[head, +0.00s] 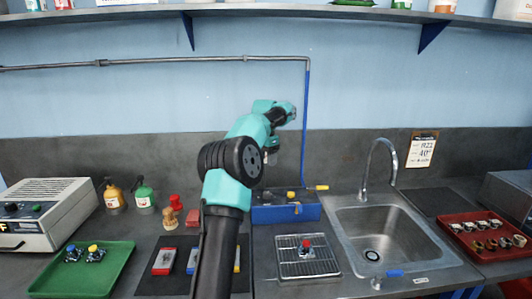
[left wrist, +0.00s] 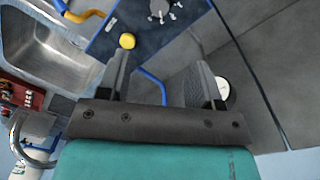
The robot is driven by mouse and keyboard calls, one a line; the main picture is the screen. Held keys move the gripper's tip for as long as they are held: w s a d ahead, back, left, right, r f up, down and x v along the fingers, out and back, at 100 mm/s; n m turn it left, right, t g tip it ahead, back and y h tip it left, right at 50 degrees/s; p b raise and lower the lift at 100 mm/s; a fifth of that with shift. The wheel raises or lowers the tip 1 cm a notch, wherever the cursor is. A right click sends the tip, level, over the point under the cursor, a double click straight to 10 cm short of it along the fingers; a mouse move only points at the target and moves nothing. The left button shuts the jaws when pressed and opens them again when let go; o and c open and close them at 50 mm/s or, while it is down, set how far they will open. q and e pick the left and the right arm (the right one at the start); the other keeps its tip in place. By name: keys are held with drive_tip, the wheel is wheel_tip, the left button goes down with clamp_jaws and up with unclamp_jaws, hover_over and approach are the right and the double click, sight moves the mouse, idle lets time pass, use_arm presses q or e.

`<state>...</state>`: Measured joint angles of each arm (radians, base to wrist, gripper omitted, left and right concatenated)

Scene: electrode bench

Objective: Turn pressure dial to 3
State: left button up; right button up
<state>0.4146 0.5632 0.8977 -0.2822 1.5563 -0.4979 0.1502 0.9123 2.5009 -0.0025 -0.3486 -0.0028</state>
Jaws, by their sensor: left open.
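The blue box (head: 285,213) stands against the back wall, left of the sink. It carries a yellow knob (head: 291,195), which also shows in the left wrist view (left wrist: 127,41), near my left fingertip there. I cannot read any dial numbers. A white round face (left wrist: 223,90), perhaps a gauge, is partly hidden behind the other finger. My left gripper (left wrist: 160,68) is open, with nothing between its fingers. My right gripper is not in view.
A yellow lever (head: 322,187) sticks out by the box, and a blue pipe (head: 305,130) runs up the wall. The sink (head: 345,217) with its faucet (head: 379,160) is to the right. A wire rack (head: 308,262) stands in front. A green tray (head: 112,262) lies left.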

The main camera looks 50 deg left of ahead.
sight(267, 193)
use_arm(q)
drive_tip(key=shift+r, duration=1.35)
drive_tip(key=shift+f, duration=0.15)
drive_tip(key=f, duration=1.5)
drive_tip(key=shift+d+f, duration=0.2)
drive_tip(key=shift+d, duration=0.1)
drive_tip(key=shift+r, duration=0.15)
drive_tip(key=shift+f, duration=1.15)
drive_tip(key=n, duration=0.4)
drive_tip(key=shift+r+n, duration=0.1)
drive_tip(key=shift+n, duration=0.3)
drive_tip(key=shift+s+n, duration=0.1)
drive_tip(key=shift+n, duration=2.1)
drive_tip(key=shift+r, duration=0.1)
